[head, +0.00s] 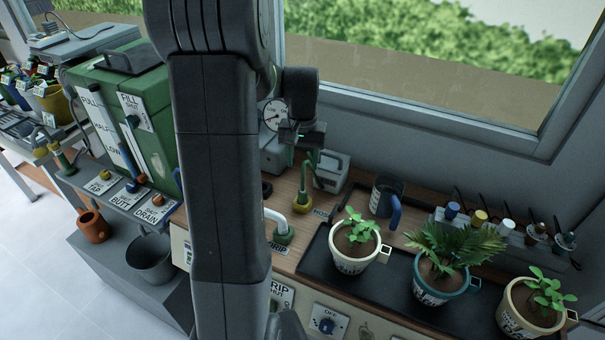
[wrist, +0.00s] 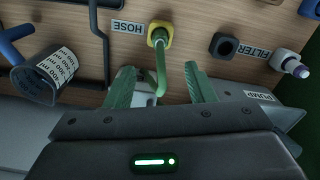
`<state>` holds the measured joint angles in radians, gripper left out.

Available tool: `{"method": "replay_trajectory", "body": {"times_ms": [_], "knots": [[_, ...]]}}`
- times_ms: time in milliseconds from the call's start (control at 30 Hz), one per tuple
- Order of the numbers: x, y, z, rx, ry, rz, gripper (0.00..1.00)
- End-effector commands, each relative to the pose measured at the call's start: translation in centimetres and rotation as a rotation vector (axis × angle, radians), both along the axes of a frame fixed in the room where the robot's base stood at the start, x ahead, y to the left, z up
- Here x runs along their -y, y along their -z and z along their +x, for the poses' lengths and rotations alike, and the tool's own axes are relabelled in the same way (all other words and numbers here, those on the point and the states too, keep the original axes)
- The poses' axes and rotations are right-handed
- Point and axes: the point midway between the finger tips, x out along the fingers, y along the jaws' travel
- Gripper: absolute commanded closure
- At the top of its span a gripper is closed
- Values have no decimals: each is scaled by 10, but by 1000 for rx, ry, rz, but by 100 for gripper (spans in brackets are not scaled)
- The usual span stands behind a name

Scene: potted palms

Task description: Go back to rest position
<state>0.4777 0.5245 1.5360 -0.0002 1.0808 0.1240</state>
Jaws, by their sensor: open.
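My gripper (wrist: 161,88) is open, with its two green fingers spread apart in the wrist view. A green hose (wrist: 161,72) rises from a yellow fitting (wrist: 159,34) beside the HOSE label, and its end shows in the gap between the fingers. Whether it touches a finger, I cannot tell. In the head view my gripper (head: 308,150) is above the wooden bench near the window, over the yellow fitting (head: 302,203). My dark arm covers much of the middle of that view.
Three potted plants stand on a black tray (head: 317,262) at the right. A dark jug (head: 385,195) with a blue handle stands behind them. A green tank (head: 140,115) stands left of my arm. The window frame (head: 420,105) is close behind my gripper.

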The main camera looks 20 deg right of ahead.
Motion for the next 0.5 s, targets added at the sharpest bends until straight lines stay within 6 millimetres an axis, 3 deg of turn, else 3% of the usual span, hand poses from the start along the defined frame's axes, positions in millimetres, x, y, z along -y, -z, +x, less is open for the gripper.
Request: {"method": "replay_trajectory", "body": {"times_ms": [200,500], "knots": [[0,-14,0,0,0,0,51],[0,-14,0,-1,0,1,51]]}}
